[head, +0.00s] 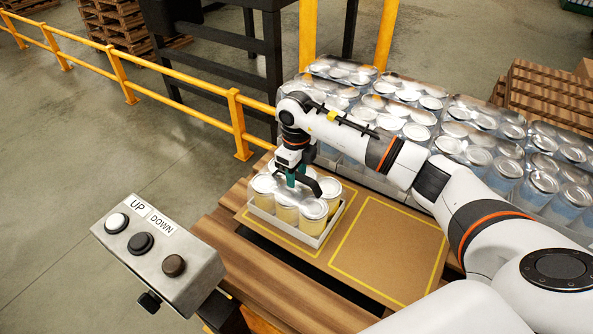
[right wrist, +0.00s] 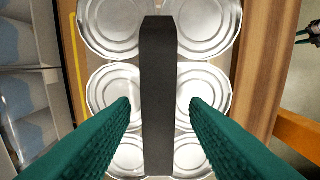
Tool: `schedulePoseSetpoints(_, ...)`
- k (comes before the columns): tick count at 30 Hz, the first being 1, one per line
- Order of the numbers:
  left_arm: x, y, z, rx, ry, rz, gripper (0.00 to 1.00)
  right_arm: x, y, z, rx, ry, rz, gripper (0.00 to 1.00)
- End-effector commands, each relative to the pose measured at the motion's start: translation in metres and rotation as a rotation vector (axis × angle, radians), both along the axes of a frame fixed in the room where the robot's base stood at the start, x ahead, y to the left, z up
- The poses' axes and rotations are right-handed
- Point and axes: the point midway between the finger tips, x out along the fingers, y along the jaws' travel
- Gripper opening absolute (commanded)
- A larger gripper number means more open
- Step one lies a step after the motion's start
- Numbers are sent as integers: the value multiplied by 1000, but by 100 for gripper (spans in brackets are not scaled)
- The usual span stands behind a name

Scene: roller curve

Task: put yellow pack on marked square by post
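The yellow pack (head: 313,211) is a pale tray of yellow cans with silver lids and a dark strap handle (right wrist: 158,60). It stands upright on the left yellow-outlined square (head: 336,232) of a brown sheet. The right outlined square (head: 385,252) is empty. My right gripper (head: 297,181) is down over the pack. In the right wrist view its green fingers (right wrist: 160,104) are open, one on each side of the handle, with gaps.
Film-wrapped cans (head: 440,115) are stacked behind and right of the sheet. A box with UP and DOWN buttons (head: 160,250) stands front left. A yellow rail (head: 175,80) and yellow uprights (head: 308,35) stand behind. Wooden boards (head: 240,265) border the sheet.

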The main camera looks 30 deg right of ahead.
Motion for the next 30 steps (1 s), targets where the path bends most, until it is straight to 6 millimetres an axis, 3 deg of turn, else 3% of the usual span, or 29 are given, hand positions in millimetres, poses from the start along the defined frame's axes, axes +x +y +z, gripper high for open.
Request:
schedulePoseSetpoints(10, 0, 0, -3, 0, 0, 0, 36, 1, 0, 10, 1, -4, 1, 41)
schedulePoseSetpoints(24, 0, 0, -30, 0, 0, 0, 36, 1, 0, 102, 0, -4, 0, 41)
schedulePoseSetpoints(30, 0, 0, -33, 0, 0, 0, 36, 0, 0, 120, 1, -1, 0, 41)
